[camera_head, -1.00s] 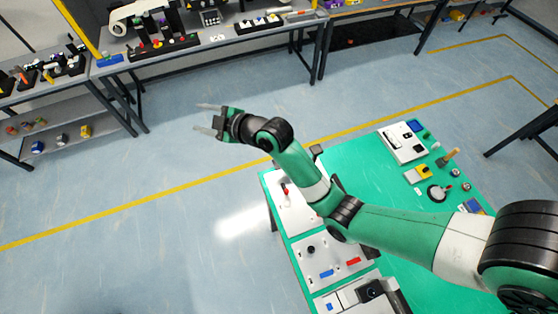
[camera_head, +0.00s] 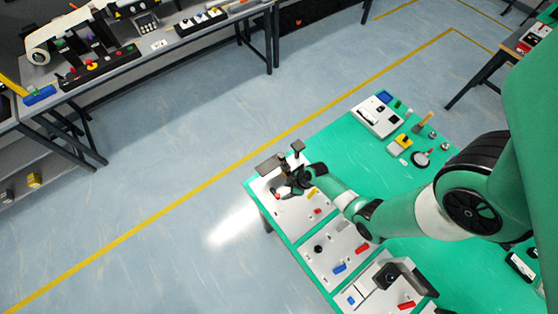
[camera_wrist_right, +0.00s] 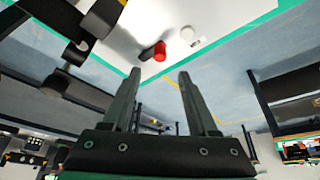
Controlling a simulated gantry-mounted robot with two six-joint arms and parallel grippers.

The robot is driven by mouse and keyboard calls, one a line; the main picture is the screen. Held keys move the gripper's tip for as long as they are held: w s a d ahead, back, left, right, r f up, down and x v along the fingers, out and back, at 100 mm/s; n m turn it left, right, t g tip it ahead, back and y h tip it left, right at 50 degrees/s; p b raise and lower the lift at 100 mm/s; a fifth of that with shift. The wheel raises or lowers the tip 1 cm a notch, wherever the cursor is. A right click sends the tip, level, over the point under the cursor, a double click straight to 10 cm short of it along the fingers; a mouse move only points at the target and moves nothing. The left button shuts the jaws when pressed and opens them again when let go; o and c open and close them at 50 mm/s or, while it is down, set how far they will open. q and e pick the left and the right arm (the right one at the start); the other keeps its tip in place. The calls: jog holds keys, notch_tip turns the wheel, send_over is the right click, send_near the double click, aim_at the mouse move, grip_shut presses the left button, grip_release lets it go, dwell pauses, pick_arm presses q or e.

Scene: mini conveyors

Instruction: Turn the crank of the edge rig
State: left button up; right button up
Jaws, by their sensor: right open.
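The edge rig appears as a dark T-shaped fixture (camera_head: 297,147) at the far left corner of the green table. In the right wrist view a dark fixture with rounded knobs and arms (camera_wrist_right: 70,58), likely the rig and its crank, stands at the upper left. My right gripper (camera_head: 272,168) is beside the rig, over the white panel at that corner. In the wrist view its fingers (camera_wrist_right: 157,78) are apart with nothing between them. I cannot tell which part is the crank handle. My left gripper is out of view.
The white panel (camera_head: 291,210) under the gripper carries a red knob (camera_wrist_right: 160,51). More panels with coloured parts line the left side of the green table (camera_head: 345,160). Open floor (camera_head: 160,150) lies beyond its edge, with a grey bench (camera_head: 172,45) farther back.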

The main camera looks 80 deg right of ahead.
aim_at(278, 195)
jog(key=b+x, duration=0.5)
jog(key=x, duration=0.2)
jog(key=shift+f+b, duration=0.2)
jog(key=shift+b, duration=0.15)
jog(key=shift+w+f+b, duration=0.25)
jog(key=shift+f+b, duration=0.1)
jog(key=shift+f, duration=0.05)
grip_shut()
